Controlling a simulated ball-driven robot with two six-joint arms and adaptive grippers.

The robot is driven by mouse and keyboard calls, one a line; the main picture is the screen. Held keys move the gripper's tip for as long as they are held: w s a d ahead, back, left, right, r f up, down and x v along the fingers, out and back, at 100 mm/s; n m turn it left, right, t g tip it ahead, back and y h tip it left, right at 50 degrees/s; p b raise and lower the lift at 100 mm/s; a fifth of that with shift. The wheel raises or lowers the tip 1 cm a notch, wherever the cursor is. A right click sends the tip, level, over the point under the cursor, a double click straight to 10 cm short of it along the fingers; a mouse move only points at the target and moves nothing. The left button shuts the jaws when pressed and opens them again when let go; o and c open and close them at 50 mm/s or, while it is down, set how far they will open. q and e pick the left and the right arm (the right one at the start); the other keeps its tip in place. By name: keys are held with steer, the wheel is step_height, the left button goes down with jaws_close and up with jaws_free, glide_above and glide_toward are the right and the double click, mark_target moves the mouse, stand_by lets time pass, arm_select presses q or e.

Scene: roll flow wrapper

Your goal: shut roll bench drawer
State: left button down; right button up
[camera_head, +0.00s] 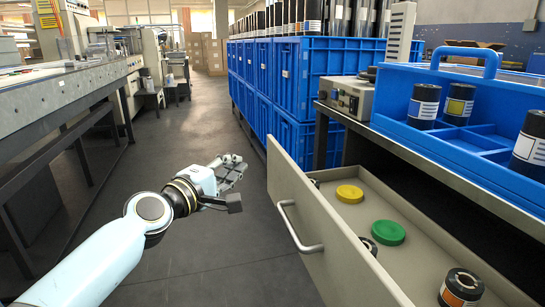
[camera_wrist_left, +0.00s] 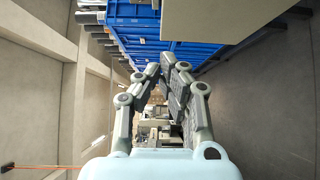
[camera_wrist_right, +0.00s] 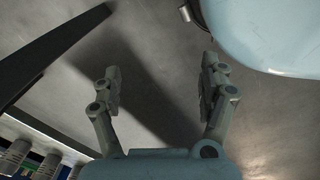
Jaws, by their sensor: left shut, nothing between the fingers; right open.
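The roll bench drawer (camera_head: 355,250) stands pulled out from under the bench on the right in the head view. Its grey front carries a curved bar handle (camera_head: 292,228). Inside lie a yellow disc (camera_head: 349,194), a green disc (camera_head: 388,232) and a black roll (camera_head: 461,287). My left gripper (camera_head: 238,164) is shut and empty, left of the drawer front and apart from the handle. It also shows in the left wrist view (camera_wrist_left: 165,72), fingertips together. My right gripper (camera_wrist_right: 160,75) is open and empty in the right wrist view, over grey floor; the head view does not show it.
A blue divided tray (camera_head: 480,150) with several black rolls stands on the bench top (camera_head: 440,165). Stacked blue crates (camera_head: 290,90) stand behind the drawer. A long metal machine table (camera_head: 50,95) lines the left. The floor (camera_head: 200,245) between is clear.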

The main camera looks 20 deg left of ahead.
arm_select(q)
steer(key=w+d+b, duration=0.1)
steer(key=w+d, duration=0.3)
steer(key=w, duration=0.4)
steer(key=shift+d, duration=0.25)
arm_select(e)
steer(key=r, duration=0.1)
steer(key=w+r, duration=0.1)
steer(key=r, duration=0.1)
steer(key=shift+w+a, duration=0.2)
steer(key=shift+a, duration=0.15)
arm_select(q)
steer(key=shift+w+d, duration=0.1)
